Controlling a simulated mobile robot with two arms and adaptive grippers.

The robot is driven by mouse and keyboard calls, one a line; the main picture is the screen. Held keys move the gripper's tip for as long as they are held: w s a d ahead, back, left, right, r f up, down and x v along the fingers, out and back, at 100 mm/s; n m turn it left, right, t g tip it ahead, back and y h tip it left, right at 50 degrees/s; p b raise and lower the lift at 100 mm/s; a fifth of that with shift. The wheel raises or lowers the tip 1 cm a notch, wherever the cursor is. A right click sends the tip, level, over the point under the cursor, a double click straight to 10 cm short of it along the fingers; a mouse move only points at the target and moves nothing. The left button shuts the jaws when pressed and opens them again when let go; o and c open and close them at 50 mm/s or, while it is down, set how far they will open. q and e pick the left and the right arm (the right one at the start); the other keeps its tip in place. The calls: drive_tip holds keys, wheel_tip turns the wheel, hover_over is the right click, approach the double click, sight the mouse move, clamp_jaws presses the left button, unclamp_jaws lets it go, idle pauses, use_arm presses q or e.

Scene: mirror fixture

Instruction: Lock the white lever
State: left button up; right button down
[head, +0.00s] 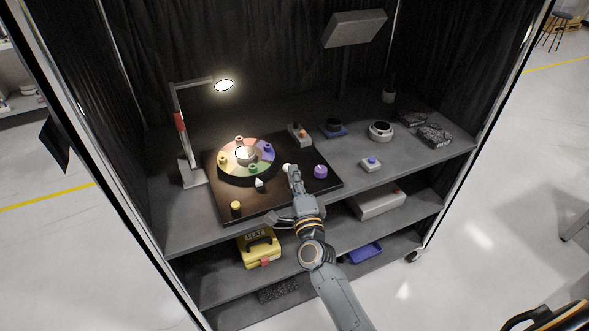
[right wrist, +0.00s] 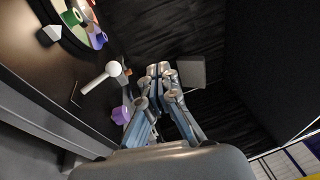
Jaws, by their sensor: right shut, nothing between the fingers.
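The white lever shows in the right wrist view (right wrist: 98,78) as a pale bar with a round knob, left of my fingers. In the head view only its white knob (head: 286,167) shows, close beside my fingertips; my gripper hides the rest. It stands on the dark brown board (head: 222,205) on the cabinet's top shelf. My right gripper (head: 293,173) is shut and empty over the board's front part. Its fingertips (right wrist: 162,70) are together in the right wrist view, apart from the lever as far as I can tell. My left gripper is not in view.
A coloured disc (head: 233,175) with several pegs is left of my gripper. A lit lamp (head: 181,130) stands at the left. Dark curtains enclose the back.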

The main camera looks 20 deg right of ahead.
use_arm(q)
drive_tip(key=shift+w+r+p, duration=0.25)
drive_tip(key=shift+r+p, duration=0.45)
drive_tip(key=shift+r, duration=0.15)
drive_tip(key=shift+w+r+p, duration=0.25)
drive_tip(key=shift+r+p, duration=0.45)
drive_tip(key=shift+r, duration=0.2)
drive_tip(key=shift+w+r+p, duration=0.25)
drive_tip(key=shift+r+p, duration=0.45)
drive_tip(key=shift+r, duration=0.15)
use_arm(e)
drive_tip(key=s+r, duration=0.4)
drive_tip(key=s, duration=0.1)
drive_tip(key=shift+a, duration=0.45)
